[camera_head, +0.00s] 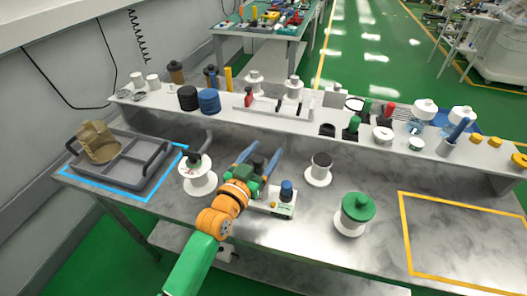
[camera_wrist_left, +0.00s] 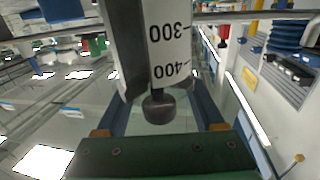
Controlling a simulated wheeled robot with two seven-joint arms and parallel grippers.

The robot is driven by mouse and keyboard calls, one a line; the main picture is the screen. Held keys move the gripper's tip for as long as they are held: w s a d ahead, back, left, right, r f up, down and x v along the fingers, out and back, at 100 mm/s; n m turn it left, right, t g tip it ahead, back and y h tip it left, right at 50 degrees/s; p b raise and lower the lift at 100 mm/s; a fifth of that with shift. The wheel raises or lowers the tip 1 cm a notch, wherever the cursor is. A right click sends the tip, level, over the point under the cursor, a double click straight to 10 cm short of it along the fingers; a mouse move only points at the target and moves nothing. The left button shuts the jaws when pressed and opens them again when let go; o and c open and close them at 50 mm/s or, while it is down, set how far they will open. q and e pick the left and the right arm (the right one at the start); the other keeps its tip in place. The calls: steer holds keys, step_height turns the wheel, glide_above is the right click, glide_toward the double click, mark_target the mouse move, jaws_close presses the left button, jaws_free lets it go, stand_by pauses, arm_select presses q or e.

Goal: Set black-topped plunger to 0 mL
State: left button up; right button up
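My left gripper (camera_head: 260,158) reaches over the bench from the front with its blue fingers spread. A dark-topped piece (camera_head: 258,163) shows between the fingers, partly hidden by my wrist. In the left wrist view a black round knob (camera_wrist_left: 160,107) sits between the two fingers (camera_wrist_left: 160,92), with a visible gap on each side. Behind it a pale cylinder (camera_wrist_left: 165,50) carries the marks 300 and 400, upside down in the picture. A blue-topped piece (camera_head: 286,190) stands on a white base (camera_head: 283,209) just right of my gripper. My right gripper is out of view.
A white round stand (camera_head: 198,182) is left of my gripper. A dark-topped white canister (camera_head: 320,168) and a green-topped one (camera_head: 356,211) stand to the right. A grey divided tray (camera_head: 127,162) lies far left. A raised shelf (camera_head: 300,118) with jars runs behind. The yellow-outlined area is clear.

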mark_target(255, 166)
arm_select(q)
steer(key=shift+r, duration=0.1)
steer(key=v, duration=0.7)
stand_by(0.5)
